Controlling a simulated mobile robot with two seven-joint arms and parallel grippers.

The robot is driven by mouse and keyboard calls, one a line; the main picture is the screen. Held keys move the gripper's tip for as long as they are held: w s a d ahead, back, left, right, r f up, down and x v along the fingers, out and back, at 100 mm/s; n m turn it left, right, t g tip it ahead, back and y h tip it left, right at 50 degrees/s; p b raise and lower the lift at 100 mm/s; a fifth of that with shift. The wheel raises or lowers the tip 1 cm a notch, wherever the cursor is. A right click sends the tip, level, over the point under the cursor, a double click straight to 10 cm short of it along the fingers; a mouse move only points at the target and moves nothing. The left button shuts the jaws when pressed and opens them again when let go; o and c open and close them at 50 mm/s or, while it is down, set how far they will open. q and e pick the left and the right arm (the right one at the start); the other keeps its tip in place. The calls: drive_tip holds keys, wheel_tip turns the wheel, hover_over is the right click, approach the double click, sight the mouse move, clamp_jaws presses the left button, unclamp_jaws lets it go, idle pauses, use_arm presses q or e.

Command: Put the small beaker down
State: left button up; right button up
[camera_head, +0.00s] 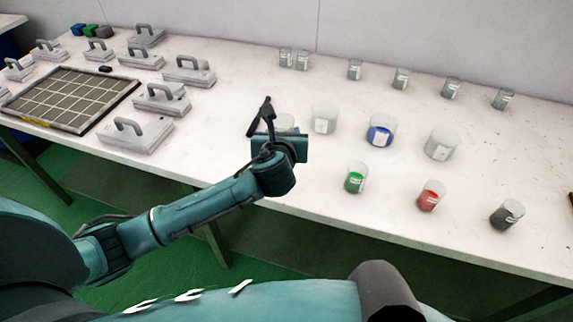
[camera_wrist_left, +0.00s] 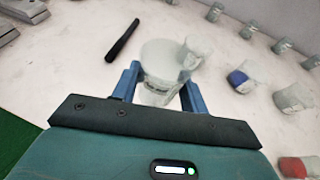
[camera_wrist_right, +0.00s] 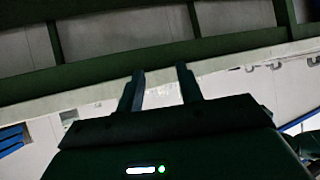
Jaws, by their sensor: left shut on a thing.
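My left gripper (camera_wrist_left: 158,92) is shut on a clear beaker with a white label, the small beaker (camera_wrist_left: 160,72). In the head view this beaker (camera_head: 286,121) shows partly behind my left gripper (camera_head: 279,138), over the white table (camera_head: 235,85). It looks roughly upright; I cannot tell whether its base touches the table. A clear labelled beaker (camera_wrist_left: 195,52) stands just beyond it, and also shows in the head view (camera_head: 324,118). My right gripper (camera_wrist_right: 161,88) is open and empty, with the table's edge beyond it.
A blue-filled beaker (camera_head: 381,131) and a clear one (camera_head: 441,144) stand to the right. Green (camera_head: 356,178), red (camera_head: 430,197) and black (camera_head: 507,215) beakers stand in front. A black rod (camera_wrist_left: 122,40) lies left of the held beaker. Grey moulds (camera_head: 160,98) fill the left.

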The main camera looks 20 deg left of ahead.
use_arm(q)
drive_tip(key=f, duration=0.3)
drive_tip(key=f+b, duration=0.1)
drive_tip(key=f, duration=0.1)
drive_tip(key=shift+w+f, duration=0.3)
drive_tip(key=shift+d+f, duration=0.1)
drive_tip(key=shift+f, duration=0.5)
drive_tip(key=shift+f+b, duration=0.3)
drive_tip(key=shift+f, duration=1.35)
use_arm(e)
drive_tip(key=shift+w+a+f, duration=0.1)
drive_tip(key=shift+w+a, duration=0.05)
drive_tip(key=shift+a, duration=0.1)
use_arm(q)
drive_tip(key=shift+f, duration=0.1)
drive_tip(key=o, duration=1)
